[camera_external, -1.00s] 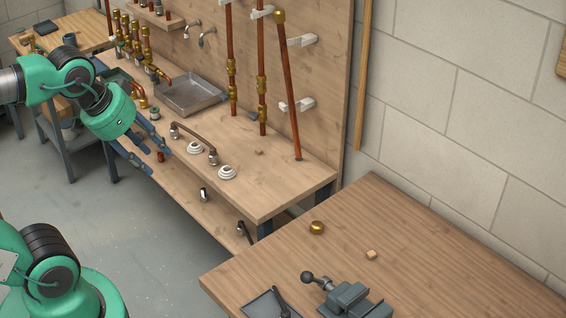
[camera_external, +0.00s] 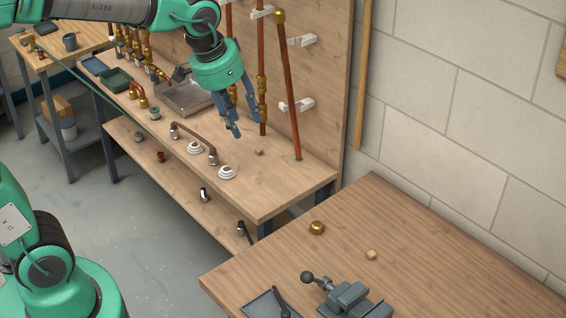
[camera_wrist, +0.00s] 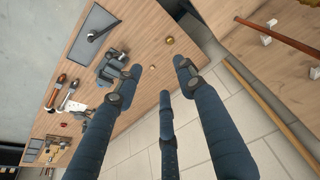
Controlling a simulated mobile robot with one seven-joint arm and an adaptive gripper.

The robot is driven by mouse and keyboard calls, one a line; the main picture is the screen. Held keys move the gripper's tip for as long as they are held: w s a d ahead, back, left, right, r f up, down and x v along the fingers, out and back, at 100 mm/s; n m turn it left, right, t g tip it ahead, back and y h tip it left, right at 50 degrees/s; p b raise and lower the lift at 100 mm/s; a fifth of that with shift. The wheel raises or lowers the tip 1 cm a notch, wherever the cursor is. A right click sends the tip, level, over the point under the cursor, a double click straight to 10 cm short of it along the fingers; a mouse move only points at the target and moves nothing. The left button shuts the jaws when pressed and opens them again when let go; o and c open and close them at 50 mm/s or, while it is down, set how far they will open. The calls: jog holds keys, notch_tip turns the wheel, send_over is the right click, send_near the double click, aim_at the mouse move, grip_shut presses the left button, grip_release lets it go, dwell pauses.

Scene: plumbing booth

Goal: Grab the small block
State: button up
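A small wooden block (camera_external: 371,254) lies on the right-hand table, between the brass cap and the wall. A smaller wooden piece (camera_external: 259,152) lies on the workbench, just right of and below my gripper in the picture. My gripper (camera_external: 246,127) hangs over the workbench with its blue-grey fingers spread and nothing between them. In the wrist view, the fingers (camera_wrist: 157,76) are apart, and a tiny object that looks like the table's block (camera_wrist: 153,67) shows between the tips, well beyond them.
A brass cap (camera_external: 317,228), a vise (camera_external: 346,299) and a grey tray (camera_external: 262,306) are on the right table. A bent pipe (camera_external: 193,137) and white rings (camera_external: 227,172) sit on the workbench. A gap separates the two tables.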

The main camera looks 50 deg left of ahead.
jog(key=w+d+f+g+p, duration=0.1)
jog(key=w+d+f, duration=0.1)
jog(key=w, duration=0.3)
jog(key=w+d+f+p, duration=0.1)
jog(key=w+d+f, duration=0.15)
jog(key=w, duration=0.25)
jog(key=m+g+p, duration=0.2)
jog(key=g+p, duration=0.1)
jog(key=p, duration=0.2)
send_over(372, 253)
notch_tip(372, 253, down, 27)
jog(key=shift+f, duration=0.2)
jog(key=shift+f, duration=0.15)
jog(key=shift+f, duration=4.1)
jog(key=shift+f, duration=0.1)
